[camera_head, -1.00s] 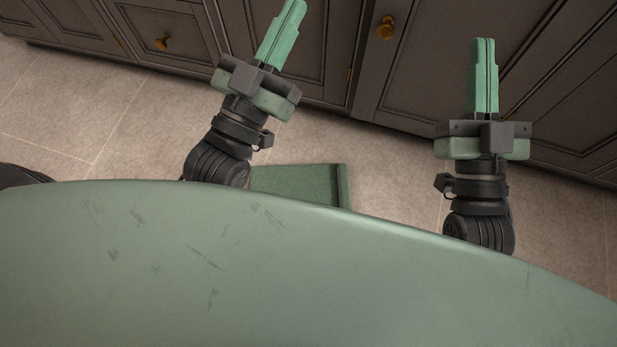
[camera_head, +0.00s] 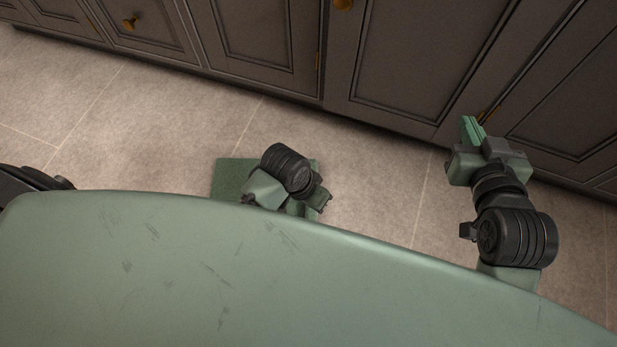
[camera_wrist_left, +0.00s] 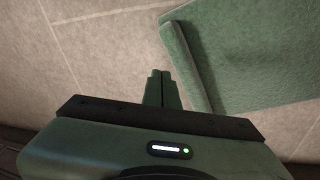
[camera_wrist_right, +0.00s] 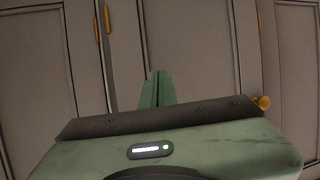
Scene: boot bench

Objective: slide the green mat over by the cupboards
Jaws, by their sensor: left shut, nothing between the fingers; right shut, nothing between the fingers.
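The green mat (camera_head: 232,177) lies on the tiled floor in the head view, partly hidden by my own green body and my left arm. In the left wrist view the mat (camera_wrist_left: 255,50) fills the upper right, with a raised edge along its left side. My left gripper (camera_wrist_left: 163,78) is shut and empty, just left of that edge; I cannot tell if it touches. In the head view my left fingers are hidden. My right gripper (camera_head: 472,128) is shut and empty, in front of the cupboards (camera_head: 425,60); its fingers (camera_wrist_right: 158,80) point at cupboard doors in the right wrist view.
The cupboards run along the top of the head view, with brass knobs (camera_head: 129,23). Bare floor (camera_head: 370,170) lies between the mat and the cupboards, and more floor is clear at left.

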